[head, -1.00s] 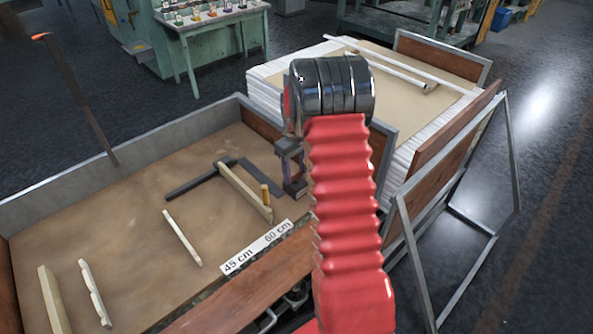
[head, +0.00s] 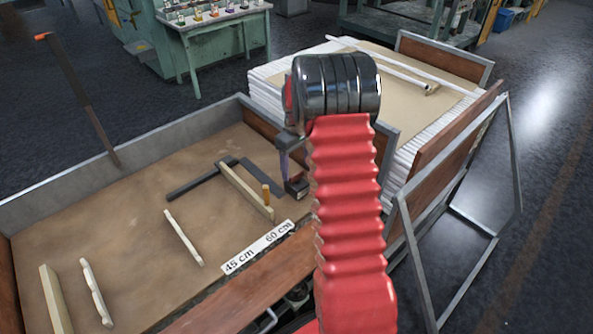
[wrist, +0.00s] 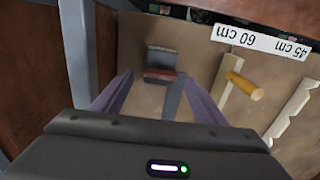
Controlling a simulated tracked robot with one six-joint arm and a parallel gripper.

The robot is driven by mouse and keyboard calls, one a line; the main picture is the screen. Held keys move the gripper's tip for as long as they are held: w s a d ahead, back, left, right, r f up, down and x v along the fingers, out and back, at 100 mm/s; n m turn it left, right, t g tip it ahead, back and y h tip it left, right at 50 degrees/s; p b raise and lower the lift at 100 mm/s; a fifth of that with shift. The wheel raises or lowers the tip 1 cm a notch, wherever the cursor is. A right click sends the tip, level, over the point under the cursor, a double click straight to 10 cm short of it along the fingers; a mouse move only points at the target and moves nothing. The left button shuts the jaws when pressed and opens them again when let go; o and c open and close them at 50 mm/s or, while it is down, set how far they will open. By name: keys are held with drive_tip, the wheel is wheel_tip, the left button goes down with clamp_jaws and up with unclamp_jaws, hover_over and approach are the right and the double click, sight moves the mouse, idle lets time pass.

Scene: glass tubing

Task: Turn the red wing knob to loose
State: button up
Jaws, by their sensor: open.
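The red wing knob (wrist: 160,75) shows in the wrist view as a dull red bar on a dark grey block, between my fingertips. In the head view it is hidden by my gripper and arm. My gripper (wrist: 157,84) is open, one finger on each side of the knob. I cannot tell whether the fingers touch it. In the head view my gripper (head: 293,172) is just left of my red arm, over the right side of the tray. A dark grey bar (wrist: 173,97) runs from the block toward the camera.
The shallow tray (head: 95,215) has raised grey walls. A grey frame post (wrist: 78,55) stands close left in the wrist view.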

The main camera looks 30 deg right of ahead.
wheel_tip(320, 180, up, 11)
idle(0.4)
drive_tip(key=shift+w+r, duration=0.1)
idle(0.5)
drive_tip(key=s+a+r+m+t, duration=0.1)
drive_tip(key=s+a+r, duration=0.5)
drive_tip(key=s+a, duration=0.7)
drive_tip(key=s+a+r+t, duration=0.4)
drive_tip(key=s+a+r, duration=0.2)
drive_tip(key=s+a, duration=0.8)
drive_tip(key=shift+s+r+m+t, duration=0.2)
drive_tip(key=shift+s+m+t, duration=0.15)
drive_tip(key=shift+s, duration=0.35)
drive_tip(key=shift+a, duration=0.1)
